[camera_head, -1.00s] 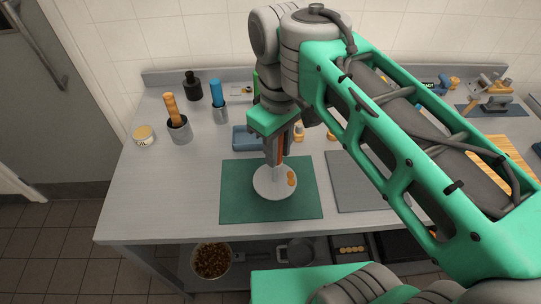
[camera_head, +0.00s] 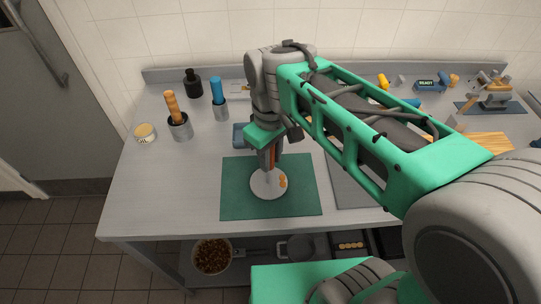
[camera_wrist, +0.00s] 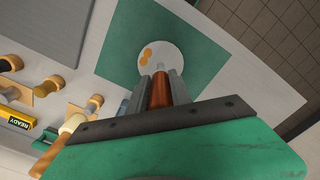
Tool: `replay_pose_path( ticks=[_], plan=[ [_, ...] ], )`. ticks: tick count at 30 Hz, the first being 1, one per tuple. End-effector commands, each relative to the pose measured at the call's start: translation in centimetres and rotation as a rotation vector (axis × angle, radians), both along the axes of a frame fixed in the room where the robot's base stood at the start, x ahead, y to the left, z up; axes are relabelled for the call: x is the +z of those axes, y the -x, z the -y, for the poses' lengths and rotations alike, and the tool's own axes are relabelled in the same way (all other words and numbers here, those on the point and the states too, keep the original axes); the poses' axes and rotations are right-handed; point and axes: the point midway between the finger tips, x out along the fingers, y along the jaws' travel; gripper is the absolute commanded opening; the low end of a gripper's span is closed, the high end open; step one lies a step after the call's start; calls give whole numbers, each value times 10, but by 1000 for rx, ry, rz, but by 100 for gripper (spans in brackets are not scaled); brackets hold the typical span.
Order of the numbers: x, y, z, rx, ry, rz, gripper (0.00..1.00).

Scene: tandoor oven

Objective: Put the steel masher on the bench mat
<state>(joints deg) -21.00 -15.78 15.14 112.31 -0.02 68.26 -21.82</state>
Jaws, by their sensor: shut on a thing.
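My gripper (camera_head: 269,163) is shut on the brown handle of the steel masher (camera_head: 264,187) and points down. The fingers hide part of the handle.
A grey mat (camera_head: 350,187) lies to the right of the green one. A blue tray (camera_head: 239,138) is behind my gripper. Utensil pots (camera_head: 180,128), a black bottle (camera_head: 193,84) and a tub (camera_head: 145,132) stand at left. The bench left of the green mat is clear.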

Motion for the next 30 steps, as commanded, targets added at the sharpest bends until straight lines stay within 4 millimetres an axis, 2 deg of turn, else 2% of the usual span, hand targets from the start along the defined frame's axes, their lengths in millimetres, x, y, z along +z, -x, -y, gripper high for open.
replay_pose_path(
  ticks=[1,2,9,16,20,23,30],
  plan=[
    [-2,0,0,0,-1,1,0],
    [-2,0,0,0,0,0,27],
    [-2,0,0,0,0,0,46],
    [-1,0,0,0,0,0,47],
    [8,0,0,0,-1,2,47],
    [27,-1,0,0,-1,4,47],
    [89,-1,0,0,-1,2,47]
  ],
)
